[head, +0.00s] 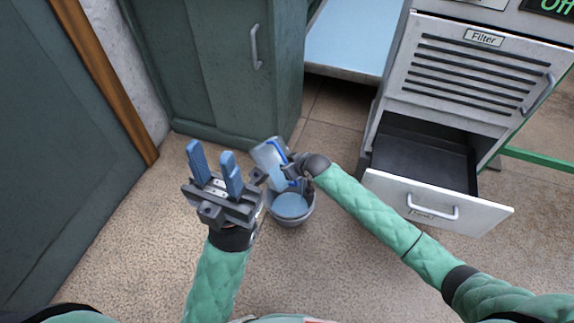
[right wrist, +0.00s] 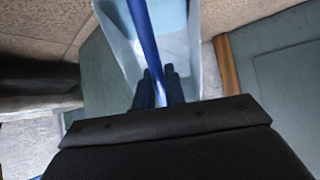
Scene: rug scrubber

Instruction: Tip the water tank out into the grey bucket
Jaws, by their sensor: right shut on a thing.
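The water tank (head: 268,154) is a pale, see-through box with a blue handle. It is tilted above the grey bucket (head: 294,222), which stands on the floor and holds blue water. My right gripper (head: 284,172) is shut on the tank's blue handle; the right wrist view shows the handle (right wrist: 143,32) between the fingers. In that view the tank (right wrist: 207,70) has light blue water in its far end. My left gripper (head: 216,172) is open and empty, left of the tank, fingers apart and pointing up in the picture. Part of the tank is hidden by my right gripper.
A grey machine with a Filter panel (head: 470,75) stands at the right. Its lower drawer (head: 420,203) is pulled out and looks empty. A green cabinet (head: 215,75) stands behind the bucket. A dark green door (head: 60,140) is at the left. The floor (head: 130,240) in front is clear.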

